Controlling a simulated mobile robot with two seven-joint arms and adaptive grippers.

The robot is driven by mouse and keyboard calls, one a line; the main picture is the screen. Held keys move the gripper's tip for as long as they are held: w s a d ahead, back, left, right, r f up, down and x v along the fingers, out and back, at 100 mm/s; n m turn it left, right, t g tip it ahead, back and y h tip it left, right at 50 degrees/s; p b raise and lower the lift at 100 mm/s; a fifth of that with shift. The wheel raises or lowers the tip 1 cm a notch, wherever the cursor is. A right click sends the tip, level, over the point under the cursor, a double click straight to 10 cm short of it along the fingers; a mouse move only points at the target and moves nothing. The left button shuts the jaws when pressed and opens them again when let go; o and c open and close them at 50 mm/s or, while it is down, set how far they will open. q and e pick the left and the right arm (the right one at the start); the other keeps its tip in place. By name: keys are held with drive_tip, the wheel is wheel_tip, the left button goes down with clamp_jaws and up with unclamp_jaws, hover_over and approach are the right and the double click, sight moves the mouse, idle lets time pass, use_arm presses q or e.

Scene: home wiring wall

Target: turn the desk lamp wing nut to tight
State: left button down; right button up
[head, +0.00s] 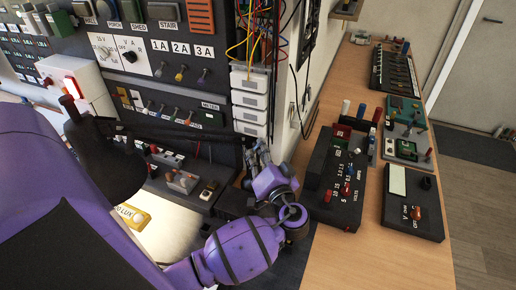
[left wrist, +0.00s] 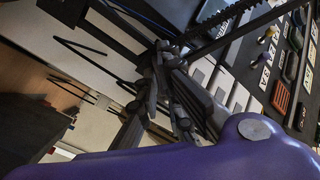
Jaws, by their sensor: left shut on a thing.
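The desk lamp has a black shade (head: 108,160) at the left of the head view. Its dark arm (head: 190,130) runs right to a joint by the wall's corner. My left gripper (head: 257,156) is at that joint, its fingers shut. The left wrist view shows the fingertips (left wrist: 163,62) closed together where the lamp's dark arms (left wrist: 215,25) meet. The wing nut is mostly hidden between the fingers, and its angle cannot be told. My right gripper is in neither view.
A panel of labelled switches (head: 150,50) stands behind the lamp. Coloured wires (head: 255,30) hang above white terminal blocks (head: 250,100) close to my gripper. A wooden bench (head: 345,255) at right holds several meters and boxes, including a black volts box (head: 335,195).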

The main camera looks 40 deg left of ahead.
use_arm(q)
drive_tip(key=shift+a+r+m, duration=0.1)
drive_tip(key=shift+r+m, duration=0.2)
drive_tip(key=shift+r, duration=0.05)
drive_tip(key=shift+m+p, duration=0.5)
drive_tip(key=shift+f, duration=0.1)
drive_tip(key=c, duration=1.8)
unclamp_jaws()
drive_tip(key=shift+c, duration=0.2)
drive_tip(key=shift+f, duration=0.1)
